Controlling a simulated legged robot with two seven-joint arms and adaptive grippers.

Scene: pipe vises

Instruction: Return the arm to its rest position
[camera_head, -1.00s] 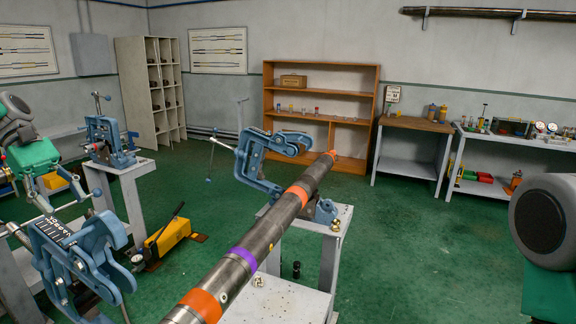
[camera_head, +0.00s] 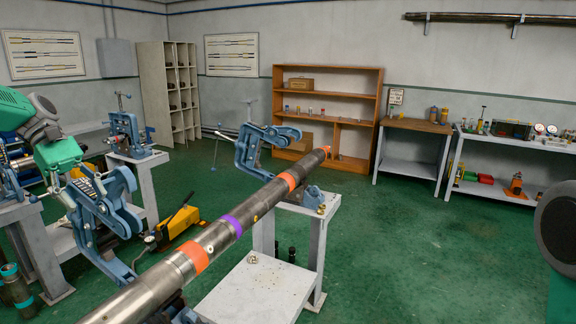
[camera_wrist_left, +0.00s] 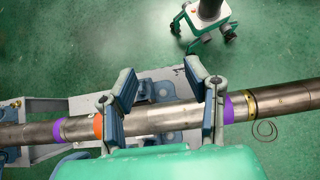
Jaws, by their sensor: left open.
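My left arm enters the head view from the left, and its green gripper (camera_head: 80,180) is beside the near blue vise (camera_head: 108,215), partly overlapping it in the picture. In the left wrist view my left gripper (camera_wrist_left: 163,85) is open, with two fingers spread. A metal pipe (camera_wrist_left: 160,118) with purple and orange bands runs across that view, past the fingers and the green palm. I cannot tell whether the fingers touch it. My right arm (camera_head: 560,230) shows only as a rounded grey part at the right edge; its gripper is out of view.
A yellow pump (camera_head: 180,225) is on the floor. Another vise (camera_head: 128,138) stands farther back. Green floor (camera_head: 430,240) is clear at right.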

